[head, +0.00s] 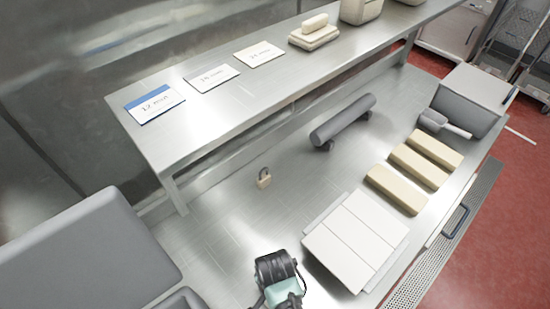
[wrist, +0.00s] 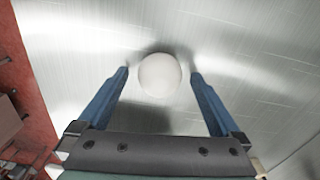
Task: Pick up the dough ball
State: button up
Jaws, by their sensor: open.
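The dough ball (wrist: 160,75) is a round, pale white ball on the brushed metal surface in the wrist view. My gripper (wrist: 160,76) is open, with one blue finger on each side of the ball. A narrow gap shows between the ball and each fingertip, so the fingers look apart from it. Part of my arm shows at the bottom of the head view; the ball and the fingertips are hidden there.
A raised shelf (head: 200,115) with cards runs behind. A grey bin (head: 90,250) stands at left.

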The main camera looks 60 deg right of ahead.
jog(key=c, duration=1.4)
